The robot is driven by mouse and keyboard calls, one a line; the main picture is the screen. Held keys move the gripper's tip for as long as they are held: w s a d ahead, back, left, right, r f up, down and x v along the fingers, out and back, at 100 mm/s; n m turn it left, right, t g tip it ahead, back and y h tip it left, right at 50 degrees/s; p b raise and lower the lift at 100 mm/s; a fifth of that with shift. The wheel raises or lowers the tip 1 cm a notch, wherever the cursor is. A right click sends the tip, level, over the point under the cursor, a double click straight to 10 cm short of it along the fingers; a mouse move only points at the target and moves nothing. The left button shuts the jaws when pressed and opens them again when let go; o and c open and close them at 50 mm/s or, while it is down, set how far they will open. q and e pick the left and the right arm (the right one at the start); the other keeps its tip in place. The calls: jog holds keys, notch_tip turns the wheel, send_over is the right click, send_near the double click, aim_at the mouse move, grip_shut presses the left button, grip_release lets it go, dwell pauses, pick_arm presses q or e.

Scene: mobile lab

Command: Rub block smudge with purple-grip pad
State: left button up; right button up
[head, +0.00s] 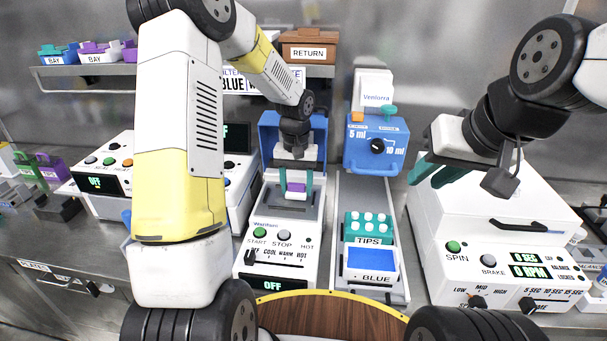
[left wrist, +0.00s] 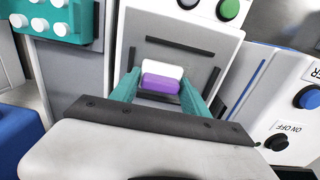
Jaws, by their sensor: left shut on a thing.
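My left gripper (head: 296,187) points down over the white block heater (head: 263,222) in the middle. Its teal fingers are shut on the purple grip of the pad (head: 297,187). In the left wrist view, the purple grip (left wrist: 160,82) sits between the two fingertips, with a white part showing just beyond it. The pad is over the heater's dark recessed block area (head: 272,203); I cannot tell whether it touches. No smudge is visible; the pad and gripper cover part of the block. My right gripper (head: 430,178) is empty, its teal fingers apart, beside the white centrifuge at right.
The centrifuge (head: 500,225) fills the right. A wooden round surface (head: 330,318) lies in front.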

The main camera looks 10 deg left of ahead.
aim_at(281, 197)
pick_arm(q)
jog(key=shift+f, duration=0.7)
jog(key=shift+a+r, duration=0.1)
jog(key=shift+a, duration=3.5)
jog(key=shift+w+d+r, duration=0.1)
jog(key=shift+d+r, duration=0.05)
jog(key=shift+d, duration=1.15)
jog(key=shift+d+f, duration=0.2)
jog(key=shift+d, duration=1.95)
jog(key=shift+d+f, duration=0.1)
jog(key=shift+f, duration=0.05)
